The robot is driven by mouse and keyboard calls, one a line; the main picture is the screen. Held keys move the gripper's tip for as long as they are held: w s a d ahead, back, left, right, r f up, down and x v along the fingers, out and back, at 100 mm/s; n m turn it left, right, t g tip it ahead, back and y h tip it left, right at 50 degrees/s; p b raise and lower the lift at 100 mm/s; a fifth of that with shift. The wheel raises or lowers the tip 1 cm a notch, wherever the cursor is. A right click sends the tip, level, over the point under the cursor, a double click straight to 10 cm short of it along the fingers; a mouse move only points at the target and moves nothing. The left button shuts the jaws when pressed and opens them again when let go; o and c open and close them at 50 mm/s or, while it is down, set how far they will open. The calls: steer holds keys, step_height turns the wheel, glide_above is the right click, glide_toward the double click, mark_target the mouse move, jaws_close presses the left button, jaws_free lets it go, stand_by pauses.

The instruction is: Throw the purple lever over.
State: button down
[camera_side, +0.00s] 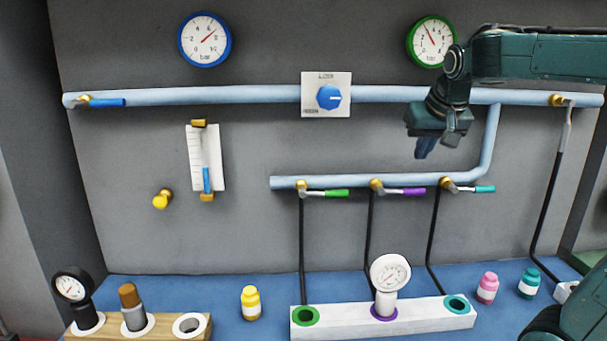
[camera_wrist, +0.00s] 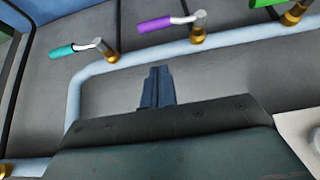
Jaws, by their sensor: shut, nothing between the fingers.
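The purple lever (camera_side: 413,191) sits on the middle valve of the lower pale blue pipe in the side view. Its handle points right, along the pipe. It also shows in the wrist view (camera_wrist: 154,25), near the top, where its handle points left. My gripper (camera_side: 423,153) is in front of the wall, above and a little right of the lever in the side view, apart from it. Its fingers are together and empty. In the wrist view the closed fingers (camera_wrist: 157,75) show below the lever.
The green lever (camera_side: 337,193) is left of the purple one and the teal lever (camera_side: 484,189) right of it. The upper pipe (camera_side: 230,95) carries a blue lever (camera_side: 108,103). A white gauge (camera_side: 390,272) stands in the white rack (camera_side: 345,315) below. The wall between the pipes is mostly bare.

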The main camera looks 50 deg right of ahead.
glide_above(416, 191)
step_height(416, 191, down, 4)
steer(key=shift+f, duration=0.15)
steer(key=shift+s+a+f, duration=0.1)
steer(key=shift+a+f, duration=0.1)
steer(key=shift+f, duration=0.85)
